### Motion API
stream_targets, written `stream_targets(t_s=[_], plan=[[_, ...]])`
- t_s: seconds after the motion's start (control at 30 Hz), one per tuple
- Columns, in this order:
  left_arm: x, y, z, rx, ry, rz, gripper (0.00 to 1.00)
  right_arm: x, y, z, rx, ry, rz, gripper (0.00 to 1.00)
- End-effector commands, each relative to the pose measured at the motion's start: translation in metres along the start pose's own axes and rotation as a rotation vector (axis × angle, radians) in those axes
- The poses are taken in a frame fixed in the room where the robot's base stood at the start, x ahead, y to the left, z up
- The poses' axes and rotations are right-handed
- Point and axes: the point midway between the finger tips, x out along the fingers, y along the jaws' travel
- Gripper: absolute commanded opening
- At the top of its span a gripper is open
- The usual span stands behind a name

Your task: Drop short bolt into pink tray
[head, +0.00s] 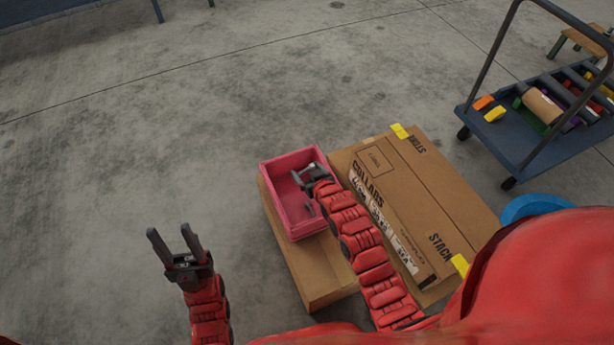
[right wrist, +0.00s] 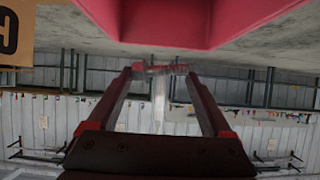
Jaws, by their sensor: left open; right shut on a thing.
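The pink tray (head: 286,205) rests on a cardboard box at the centre of the head view; its wall (right wrist: 190,20) fills the top of the right wrist view. My right gripper (head: 303,178) is over the tray's inside, near its far end. My left gripper (head: 169,230) is open and empty over the floor, left of the tray.
A larger cardboard box (head: 425,195) with printed labels and yellow tape lies right of the tray, beside my right arm. A blue cart (head: 530,140) holding coloured parts stands at the upper right. A blue round thing (head: 535,205) is partly hidden. Floor on the left is clear.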

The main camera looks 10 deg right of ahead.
Motion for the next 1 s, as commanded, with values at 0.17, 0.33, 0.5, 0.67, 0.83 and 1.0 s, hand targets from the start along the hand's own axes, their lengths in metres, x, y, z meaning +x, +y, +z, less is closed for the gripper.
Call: stream_targets(t_s=[0.17,0.33,0.5,0.67,0.83,1.0], plan=[[-0.012,0.001,0.002,0.0,0.0,0.0,0.51,0.008,0.0,0.015,0.0,-0.001,-0.001,0.23],[-0.026,0.001,0.004,0.0,0.0,0.0,0.51,0.019,0.0,0.034,-0.001,0.002,-0.001,0.23],[-0.035,0.002,0.006,0.0,0.0,0.0,0.51,0.026,0.0,0.047,0.0,0.002,0.0,0.23],[-0.035,0.002,0.006,0.0,0.0,0.0,0.51,0.026,0.0,0.048,0.0,0.001,0.0,0.23],[-0.035,0.002,0.006,0.0,0.0,0.0,0.51,0.026,0.0,0.048,0.0,0.002,0.0,0.91],[-0.035,0.002,0.006,0.0,0.0,0.0,0.51,0.026,0.0,0.048,0.0,0.001,0.0,1.0]])
